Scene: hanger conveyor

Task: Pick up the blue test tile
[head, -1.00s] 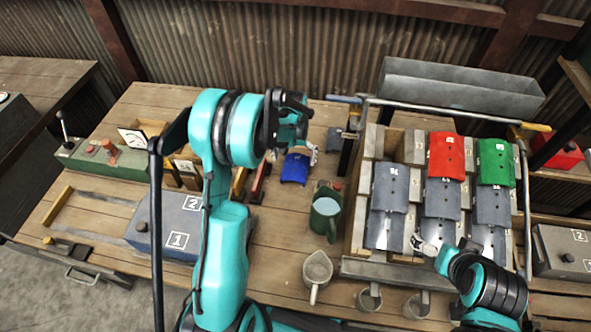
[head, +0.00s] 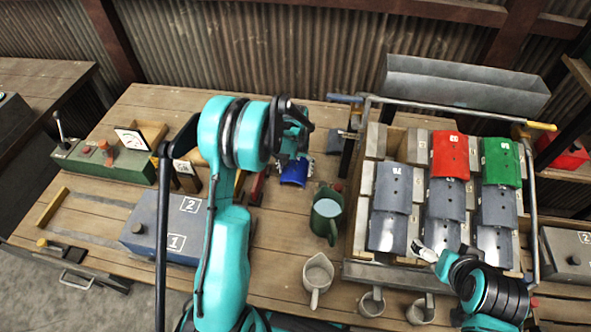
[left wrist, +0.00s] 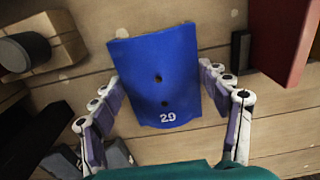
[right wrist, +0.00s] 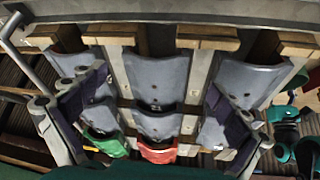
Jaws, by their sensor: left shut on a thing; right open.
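The blue test tile (head: 293,172) is above the wooden table in the head view, partly hidden by my left gripper (head: 300,152). In the left wrist view the tile (left wrist: 160,78) is curved, with two dark holes and the number 29. My left gripper (left wrist: 170,112) has a finger on each side edge of the tile and is shut on it. Whether the tile is clear of the table is hard to tell. My right gripper (right wrist: 155,115) is open over the rack of tiles, with grey tiles between and beyond its fingers.
A rack (head: 372,270) with grey, red and green tiles stands at the right. A green can (head: 325,215) and a grey jug (head: 317,275) stand between it and my left arm. A numbered grey-blue box (head: 150,228) and a green control box (head: 90,160) are at the left.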

